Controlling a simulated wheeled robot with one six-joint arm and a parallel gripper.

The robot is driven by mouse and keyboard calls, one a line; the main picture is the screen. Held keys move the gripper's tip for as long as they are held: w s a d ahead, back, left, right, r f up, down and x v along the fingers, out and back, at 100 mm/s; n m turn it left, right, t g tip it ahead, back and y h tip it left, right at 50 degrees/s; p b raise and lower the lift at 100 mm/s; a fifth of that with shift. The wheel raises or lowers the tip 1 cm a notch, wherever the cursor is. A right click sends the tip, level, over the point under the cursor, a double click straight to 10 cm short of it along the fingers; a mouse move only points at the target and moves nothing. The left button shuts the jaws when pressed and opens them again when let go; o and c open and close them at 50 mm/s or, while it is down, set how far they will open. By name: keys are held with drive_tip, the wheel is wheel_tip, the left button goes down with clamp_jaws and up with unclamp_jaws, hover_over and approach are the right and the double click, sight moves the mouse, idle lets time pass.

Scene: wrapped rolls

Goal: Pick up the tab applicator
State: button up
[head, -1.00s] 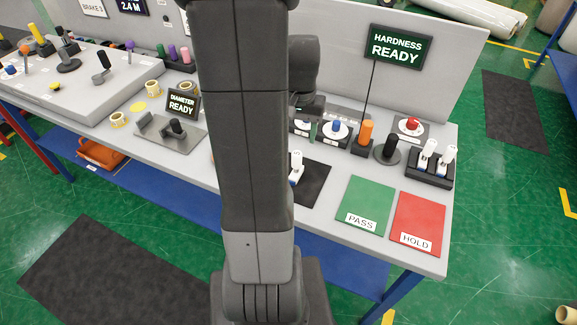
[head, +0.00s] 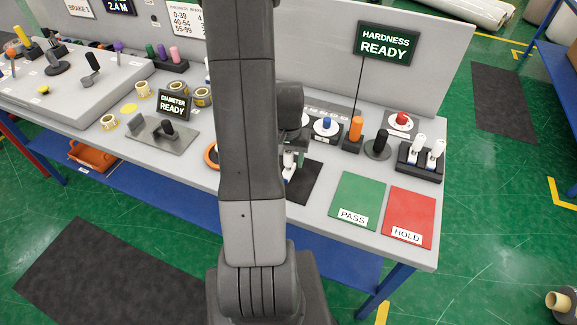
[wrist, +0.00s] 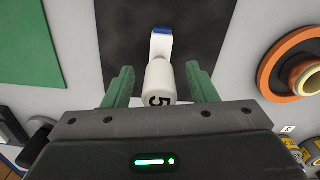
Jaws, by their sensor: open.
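A white tool with a blue section and a black "5" on its near end (wrist: 160,78), which looks like the tab applicator, lies on the black mat (wrist: 108,40) in the wrist view. My gripper (wrist: 161,87) is open, with one green finger on each side of the tool's white body and a small gap on both sides. In the head view the tool (head: 288,160) shows only as a small white piece on the mat, mostly hidden by my arm and gripper.
A green PASS pad (head: 357,200) and a red HOLD pad (head: 410,216) lie right of the mat. A rack of white tools (head: 420,160) stands behind them. An orange-rimmed roll (wrist: 292,64) sits close to the mat. The HARDNESS sign (head: 386,44) stands at the back.

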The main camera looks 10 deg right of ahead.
drive_tip(key=shift+f, duration=0.4)
clamp_jaws()
drive_tip(key=shift+r, duration=0.15)
